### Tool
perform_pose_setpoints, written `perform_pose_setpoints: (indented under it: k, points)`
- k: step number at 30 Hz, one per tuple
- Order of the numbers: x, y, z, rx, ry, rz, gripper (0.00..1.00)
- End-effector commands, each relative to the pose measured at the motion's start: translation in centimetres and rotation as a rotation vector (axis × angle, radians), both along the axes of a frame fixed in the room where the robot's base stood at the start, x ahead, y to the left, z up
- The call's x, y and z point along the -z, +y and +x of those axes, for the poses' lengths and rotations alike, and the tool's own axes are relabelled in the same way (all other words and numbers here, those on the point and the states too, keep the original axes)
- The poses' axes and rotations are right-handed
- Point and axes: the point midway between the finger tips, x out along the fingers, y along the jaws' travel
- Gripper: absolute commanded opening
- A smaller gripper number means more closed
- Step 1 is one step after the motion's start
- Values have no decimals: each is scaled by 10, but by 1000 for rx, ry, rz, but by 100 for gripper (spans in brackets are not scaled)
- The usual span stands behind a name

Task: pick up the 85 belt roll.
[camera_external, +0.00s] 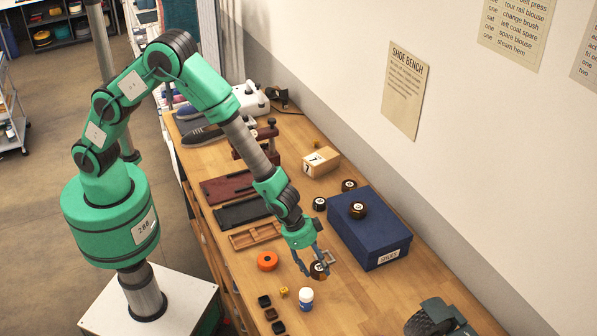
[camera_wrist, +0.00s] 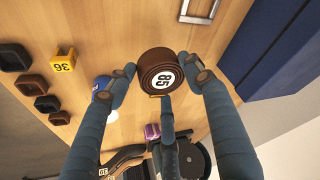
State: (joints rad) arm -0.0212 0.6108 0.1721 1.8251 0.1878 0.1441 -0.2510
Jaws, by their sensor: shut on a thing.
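The 85 belt roll (camera_wrist: 158,72) is a dark brown coil with a white round label marked 85, seen between my fingers in the wrist view. In the external view the roll (camera_external: 318,270) shows at my gripper's tips, over the near part of the wooden bench. My gripper (camera_wrist: 163,78) is shut on the roll, with fingers at its left and right sides and one at its lower edge. In the external view my gripper (camera_external: 317,263) points down and partly hides the roll. I cannot tell whether the roll is clear of the bench top.
A blue shoe box (camera_external: 370,235) with a similar roll (camera_external: 357,210) on top stands right of my gripper. Two more rolls (camera_external: 348,185) (camera_external: 319,203) lie behind.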

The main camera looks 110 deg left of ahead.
Motion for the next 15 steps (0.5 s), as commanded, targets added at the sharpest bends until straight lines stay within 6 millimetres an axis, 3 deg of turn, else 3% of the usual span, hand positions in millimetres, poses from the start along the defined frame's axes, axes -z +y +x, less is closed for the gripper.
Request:
perform_pose_setpoints:
  k: [6, 15]
  points:
    - [-3, -1, -29, 0, -1, 0, 23]
    - [-4, -1, -48, 0, 1, 0, 22]
